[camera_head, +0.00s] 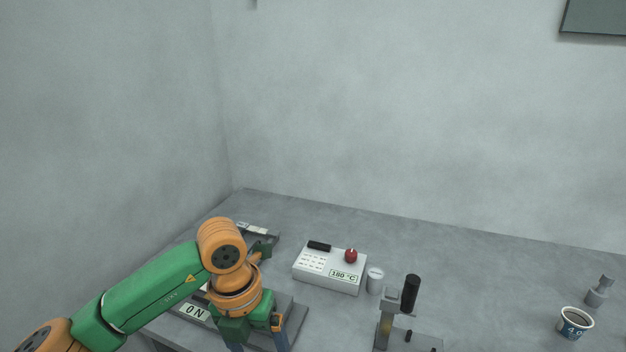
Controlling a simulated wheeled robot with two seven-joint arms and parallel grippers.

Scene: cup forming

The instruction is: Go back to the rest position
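My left arm comes in from the lower left, and its gripper (258,345) points down over the left part of the table. Its two blue-grey fingers stand well apart, with nothing seen between them. The fingertips are cut off by the bottom edge of the picture. The wrist hides part of a grey device under it, which bears an "ON" label (195,312). My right gripper is not in view.
A white control box (329,280) reads 180 °C and has a red knob (351,255). Beside it are a small white cylinder (375,280) and a press with a black handle (410,293). A cup of dark liquid (575,323) and a grey metal piece (599,291) stand at right. The table's centre-right is clear.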

